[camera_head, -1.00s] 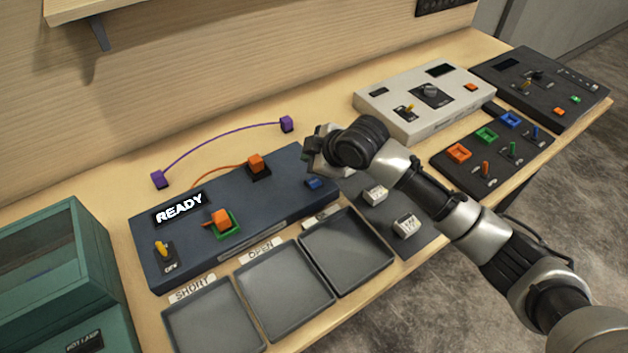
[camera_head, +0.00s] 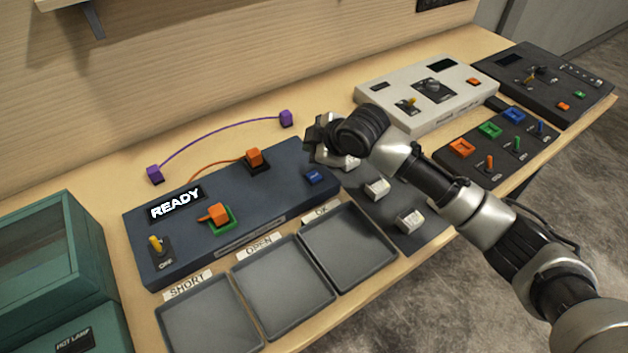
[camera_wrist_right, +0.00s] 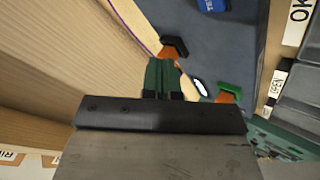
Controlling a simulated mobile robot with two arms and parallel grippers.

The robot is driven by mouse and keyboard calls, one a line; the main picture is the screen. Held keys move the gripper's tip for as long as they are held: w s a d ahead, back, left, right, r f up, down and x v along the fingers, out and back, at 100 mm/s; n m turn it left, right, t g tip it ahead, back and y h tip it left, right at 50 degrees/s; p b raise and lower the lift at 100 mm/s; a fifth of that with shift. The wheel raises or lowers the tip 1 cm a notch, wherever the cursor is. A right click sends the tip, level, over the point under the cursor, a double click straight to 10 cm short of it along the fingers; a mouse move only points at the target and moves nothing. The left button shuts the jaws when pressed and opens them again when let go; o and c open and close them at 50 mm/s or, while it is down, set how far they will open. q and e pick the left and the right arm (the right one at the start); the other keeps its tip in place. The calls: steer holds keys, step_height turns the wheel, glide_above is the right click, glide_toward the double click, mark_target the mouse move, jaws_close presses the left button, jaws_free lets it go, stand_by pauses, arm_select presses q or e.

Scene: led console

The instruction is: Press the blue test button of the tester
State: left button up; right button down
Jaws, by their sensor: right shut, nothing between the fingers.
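The tester (camera_head: 285,200) is a dark blue box with a lit READY display (camera_head: 176,203). Its blue test button (camera_head: 314,177) is at the right end of its top, and part of it shows at the top edge of the wrist view (camera_wrist_right: 212,4). My right gripper (camera_head: 318,142) is just behind and above the button, apart from it. In the wrist view its fingers (camera_wrist_right: 163,78) are together and empty. An orange lead runs between two orange plugs (camera_head: 255,159) (camera_head: 217,214) on the tester. My left gripper is not in view.
A toggle switch (camera_head: 157,246) marked OFF is at the tester's left end. Trays marked SHORT (camera_head: 208,322), OPEN (camera_head: 283,289) and OK (camera_head: 348,250) lie in front. A purple lead (camera_head: 210,135) lies behind. White blocks (camera_head: 377,189) sit on a dark mat to the right.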

steer(key=b, duration=0.4)
glide_above(313, 177)
step_height(313, 177, down, 4)
steer(key=shift+s+f, duration=0.15)
steer(key=shift+f, duration=0.05)
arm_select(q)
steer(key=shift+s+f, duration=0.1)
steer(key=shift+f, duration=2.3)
arm_select(e)
steer(key=shift+f, duration=0.85)
steer(key=shift+f, duration=0.15)
steer(key=shift+f, duration=0.3)
steer(key=shift+f, duration=0.5)
arm_select(q)
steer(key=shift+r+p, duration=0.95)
steer(key=shift+p, duration=0.1)
arm_select(e)
steer(key=shift+r, duration=0.9)
steer(key=shift+r, duration=0.1)
